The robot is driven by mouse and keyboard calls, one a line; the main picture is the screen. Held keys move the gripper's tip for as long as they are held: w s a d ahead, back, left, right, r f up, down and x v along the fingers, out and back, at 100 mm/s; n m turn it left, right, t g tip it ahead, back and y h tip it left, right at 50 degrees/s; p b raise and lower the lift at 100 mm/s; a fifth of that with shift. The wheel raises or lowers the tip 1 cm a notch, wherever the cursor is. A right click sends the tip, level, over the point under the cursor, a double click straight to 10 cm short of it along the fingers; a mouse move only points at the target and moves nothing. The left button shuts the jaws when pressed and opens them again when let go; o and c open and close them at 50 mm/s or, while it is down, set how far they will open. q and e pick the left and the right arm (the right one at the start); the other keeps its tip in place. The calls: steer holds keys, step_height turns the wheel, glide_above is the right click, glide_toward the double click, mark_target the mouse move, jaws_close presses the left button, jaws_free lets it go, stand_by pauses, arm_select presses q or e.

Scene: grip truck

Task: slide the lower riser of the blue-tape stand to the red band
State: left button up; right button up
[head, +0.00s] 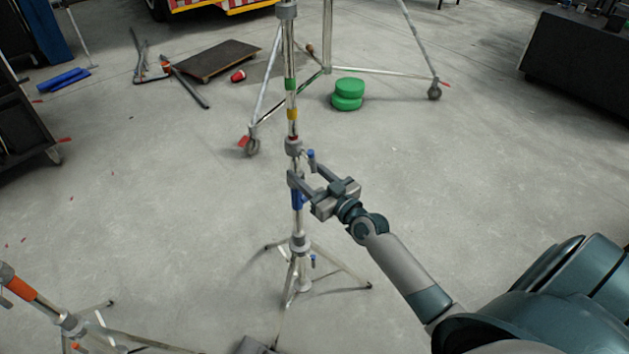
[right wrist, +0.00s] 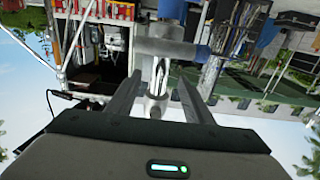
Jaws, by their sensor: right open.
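The blue-tape stand stands upright in the middle of the head view, with blue tape (head: 297,201) on its lower tube. Above the tape is a grey collar (head: 293,147) with a blue-tipped knob (head: 311,154). A thin red band (head: 293,137) shows right at the collar's top, below a yellow band (head: 292,114) and a green band (head: 291,84). My right gripper (head: 302,170) is open at the tube, just below the collar. In the right wrist view, the tube (right wrist: 158,78) shows between its fingers; contact cannot be told. My left gripper is not in view.
Another stand with orange tape (head: 20,288) is at the lower left. A wheeled stand (head: 385,73) and green discs (head: 347,94) are behind. The blue-tape stand's tripod legs (head: 342,268) spread on the floor. The floor right of the stand is mostly clear.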

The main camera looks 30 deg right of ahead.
mark_target(298, 165)
steer(key=w, duration=0.4)
steer(key=shift+a, duration=0.25)
steer(key=shift+w+a+b, duration=0.1)
steer(key=shift+w+b, duration=0.25)
steer(key=shift+w, duration=0.35)
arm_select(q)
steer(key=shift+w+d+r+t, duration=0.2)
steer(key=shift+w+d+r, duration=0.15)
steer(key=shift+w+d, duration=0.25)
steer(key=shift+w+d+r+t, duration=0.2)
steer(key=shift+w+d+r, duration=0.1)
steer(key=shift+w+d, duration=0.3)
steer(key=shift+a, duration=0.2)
arm_select(e)
jaws_close()
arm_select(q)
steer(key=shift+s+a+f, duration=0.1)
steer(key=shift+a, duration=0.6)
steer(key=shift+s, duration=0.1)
arm_select(e)
steer(key=shift+r, duration=0.15)
